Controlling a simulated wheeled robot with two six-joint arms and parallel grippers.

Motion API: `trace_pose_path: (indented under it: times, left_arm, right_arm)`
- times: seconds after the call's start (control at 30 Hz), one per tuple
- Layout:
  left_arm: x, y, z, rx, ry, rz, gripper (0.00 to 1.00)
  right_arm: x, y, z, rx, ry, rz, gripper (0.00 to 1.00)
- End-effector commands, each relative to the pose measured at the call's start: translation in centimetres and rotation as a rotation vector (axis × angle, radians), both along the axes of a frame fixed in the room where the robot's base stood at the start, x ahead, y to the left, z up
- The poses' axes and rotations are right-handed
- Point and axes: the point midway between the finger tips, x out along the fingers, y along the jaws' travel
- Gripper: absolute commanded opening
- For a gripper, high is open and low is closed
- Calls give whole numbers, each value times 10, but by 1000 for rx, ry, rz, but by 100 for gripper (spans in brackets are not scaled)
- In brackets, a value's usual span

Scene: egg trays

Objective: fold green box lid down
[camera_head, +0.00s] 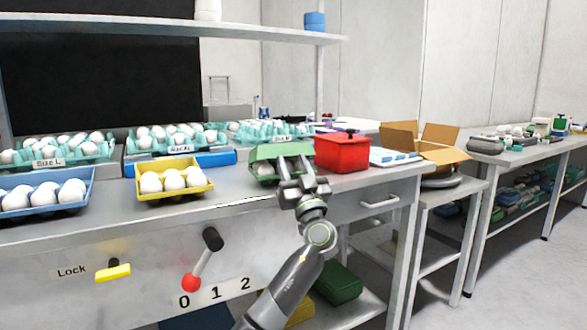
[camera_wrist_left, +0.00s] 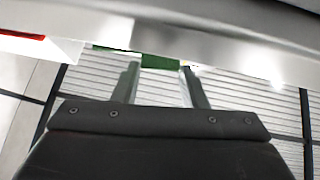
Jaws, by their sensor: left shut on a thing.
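The green egg box (camera_head: 262,152) stands near the front edge of the metal counter, left of the red box. Its lid looks tilted over the tray, with a little white showing under it at the front left. My left gripper (camera_head: 295,168) reaches up from below to the box's front right and covers part of it. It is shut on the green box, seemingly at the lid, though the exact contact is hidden. In the left wrist view a green strip (camera_wrist_left: 160,62) shows between the finger ends. My right gripper is not in view.
A red box (camera_head: 342,153) stands close on the right. A yellow egg tray (camera_head: 175,197) and a blue one (camera_head: 40,210) sit to the left, with several turquoise trays behind. An open cardboard box (camera_head: 440,152) is further right. A shelf (camera_head: 170,32) hangs above.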

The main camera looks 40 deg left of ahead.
Motion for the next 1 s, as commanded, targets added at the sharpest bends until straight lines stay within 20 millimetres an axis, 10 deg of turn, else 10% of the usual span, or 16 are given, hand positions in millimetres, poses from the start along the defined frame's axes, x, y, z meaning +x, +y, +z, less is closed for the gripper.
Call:
trace_pose_path:
  times: [0.6, 0.63, 0.8, 1.0]
  left_arm:
    - [0, 0, 0, 3, -1, 0, 0]
    - [0, 0, 0, 3, -1, 0, 40]
    - [0, 0, 0, 3, -1, 0, 62]
    - [0, 0, 0, 3, -1, 0, 62]
  right_arm:
    - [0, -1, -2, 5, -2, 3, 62]
    - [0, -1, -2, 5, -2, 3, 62]
    - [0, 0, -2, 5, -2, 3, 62]
    - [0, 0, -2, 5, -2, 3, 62]
